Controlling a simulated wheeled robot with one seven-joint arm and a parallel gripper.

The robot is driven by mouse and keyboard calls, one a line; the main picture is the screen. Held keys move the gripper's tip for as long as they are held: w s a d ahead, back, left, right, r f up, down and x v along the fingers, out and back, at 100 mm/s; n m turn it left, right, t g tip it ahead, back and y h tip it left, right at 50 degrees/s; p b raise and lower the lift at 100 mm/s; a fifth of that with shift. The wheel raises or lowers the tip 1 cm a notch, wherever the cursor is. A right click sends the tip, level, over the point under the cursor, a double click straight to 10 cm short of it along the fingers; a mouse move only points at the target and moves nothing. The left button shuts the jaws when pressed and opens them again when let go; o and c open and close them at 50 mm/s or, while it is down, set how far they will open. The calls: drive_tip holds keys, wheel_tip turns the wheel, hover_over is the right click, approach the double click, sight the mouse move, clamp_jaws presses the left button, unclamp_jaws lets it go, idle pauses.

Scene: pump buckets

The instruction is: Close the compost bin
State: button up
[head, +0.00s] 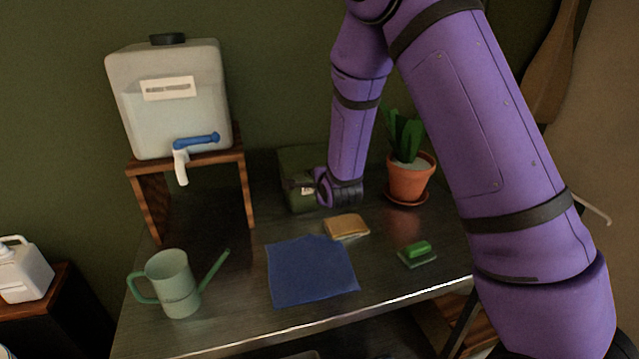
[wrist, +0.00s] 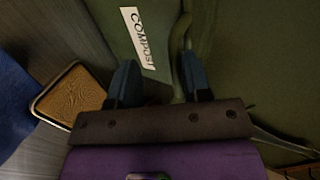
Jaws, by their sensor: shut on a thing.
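The compost bin (head: 292,198) is a dark green box at the back of the metal table. Its white label reading COMPOST shows in the wrist view, where the bin wall (wrist: 105,22) lies just ahead of my fingers. My gripper (head: 319,188) is at the bin's right front side. In the wrist view my gripper (wrist: 158,68) has a finger on each side of a thin curved green handle (wrist: 179,38) and is shut on it. My arm and gripper hide part of the bin, and I cannot tell how far its lid is open.
A brown sponge (head: 346,226), a blue cloth (head: 312,270) and a green brush (head: 417,249) lie in front. A potted plant (head: 408,180) stands right of the bin. A water tank (head: 170,100) on a wooden stand and a watering can (head: 172,285) are left.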

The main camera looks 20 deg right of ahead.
drive_tip(key=v, duration=1)
drive_tip(key=shift+s, duration=0.3)
drive_tip(key=shift+r, duration=0.15)
drive_tip(key=s+d+r+n+g, duration=0.2)
drive_tip(key=s+r+n, duration=0.25)
drive_tip(key=r, duration=0.35)
drive_tip(key=s+d+r+n+g, duration=0.2)
drive_tip(key=s+r+n, duration=0.4)
drive_tip(key=s, duration=0.6)
drive_tip(key=s+d+r+n+g, duration=0.3)
drive_tip(key=s+r+n, duration=0.4)
drive_tip(key=s, duration=0.6)
drive_tip(key=shift+s+d+r, duration=0.3)
drive_tip(key=shift+d+r, duration=0.2)
drive_tip(key=shift+d, duration=0.1)
drive_tip(key=shift+n, duration=0.25)
